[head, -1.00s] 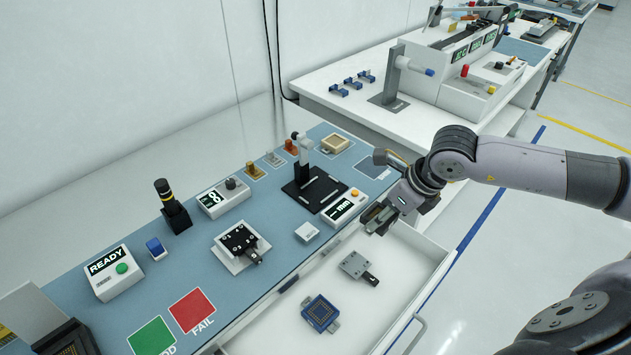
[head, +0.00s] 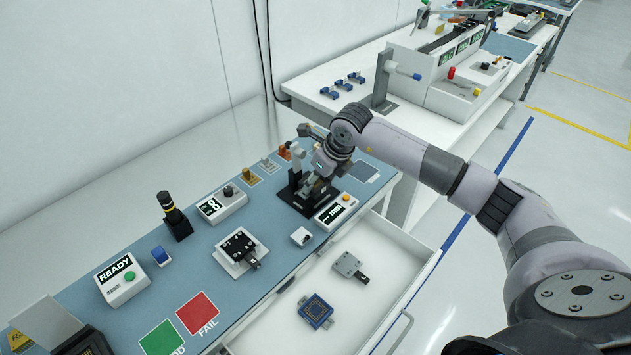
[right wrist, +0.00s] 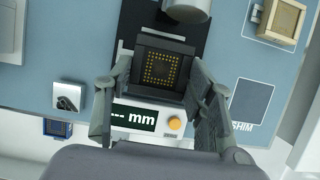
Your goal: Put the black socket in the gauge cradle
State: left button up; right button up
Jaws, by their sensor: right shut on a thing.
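My right gripper (head: 312,190) is over the black base of the gauge (head: 290,198) at the back of the blue mat. In the right wrist view its fingers (right wrist: 160,72) are shut on the black socket (right wrist: 158,68), a dark square with a grid of gold contacts. The gauge's black base (right wrist: 138,18) and round grey post show just beyond the socket. The cradle is mostly hidden under the socket and gripper, and I cannot tell whether the socket touches it. My left gripper is not in view.
The gauge readout (head: 336,213) shows dashes and mm beside the gripper. A tan socket (right wrist: 282,20) lies to the right in the wrist view. The open drawer (head: 290,318) holds a blue socket (head: 315,311) and a grey metal part (head: 349,265). A black fixture (head: 240,248) stands on the mat.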

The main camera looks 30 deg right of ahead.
aim_at(318, 184)
jog(key=shift+w+a, duration=0.15)
jog(key=shift+w, duration=0.2)
jog(key=shift+f, duration=0.1)
notch_tip(318, 184, down, 2)
jog(key=shift+f+p, duration=0.1)
jog(key=shift+p, duration=0.65)
jog(key=shift+f, duration=0.65)
jog(key=o, duration=1.2)
jog(key=shift+o, duration=0.2)
jog(key=shift+r, duration=0.1)
